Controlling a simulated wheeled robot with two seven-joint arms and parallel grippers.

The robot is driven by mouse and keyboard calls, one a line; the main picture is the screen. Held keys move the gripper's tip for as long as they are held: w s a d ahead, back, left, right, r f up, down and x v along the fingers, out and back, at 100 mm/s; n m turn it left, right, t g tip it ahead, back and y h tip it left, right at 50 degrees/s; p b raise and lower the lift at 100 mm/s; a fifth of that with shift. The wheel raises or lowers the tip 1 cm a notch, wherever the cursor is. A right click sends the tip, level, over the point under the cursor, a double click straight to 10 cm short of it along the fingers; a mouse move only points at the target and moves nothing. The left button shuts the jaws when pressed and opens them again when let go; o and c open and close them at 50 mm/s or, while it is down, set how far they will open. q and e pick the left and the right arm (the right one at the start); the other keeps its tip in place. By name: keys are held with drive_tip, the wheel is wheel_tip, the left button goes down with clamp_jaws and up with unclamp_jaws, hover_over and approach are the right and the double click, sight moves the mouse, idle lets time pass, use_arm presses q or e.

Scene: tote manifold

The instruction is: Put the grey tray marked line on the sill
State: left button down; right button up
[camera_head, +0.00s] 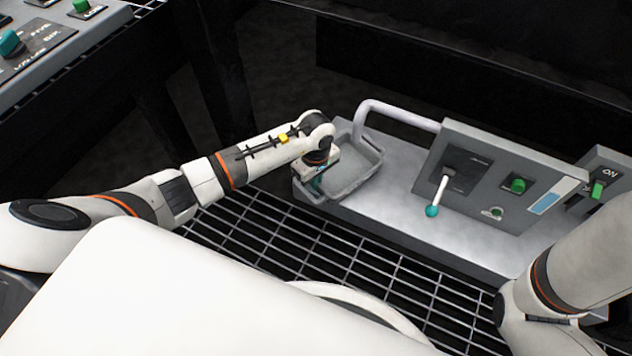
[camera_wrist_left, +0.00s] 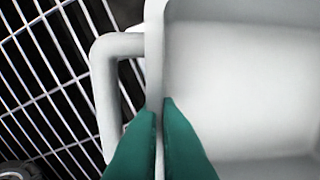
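The grey tray (camera_head: 352,180) is at the left end of the light grey sill (camera_head: 400,205) in the head view, its near-left side by the sill's edge. I cannot tell whether it rests fully on the sill. No mark on it is legible. My left gripper (camera_head: 318,182) is at the tray's near-left wall. In the left wrist view, the teal fingers (camera_wrist_left: 160,108) sit one on each side of the tray's wall (camera_wrist_left: 154,55), closed against it. A loop handle (camera_wrist_left: 108,85) is to the left of them. The tray looks empty. My right gripper is out of view.
A control panel (camera_head: 500,185) with a teal-knobbed lever (camera_head: 432,210) and green button stands on the sill, right of the tray. A pale pipe (camera_head: 395,108) curves behind the tray. Open grating (camera_head: 330,260) lies in front. Another panel (camera_head: 45,45) is at upper left.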

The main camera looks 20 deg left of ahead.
use_arm(q)
drive_tip(key=c, duration=2.1)
unclamp_jaws()
drive_tip(key=shift+f, duration=0.1)
drive_tip(key=o, duration=0.5)
drive_tip(key=shift+c, duration=0.2)
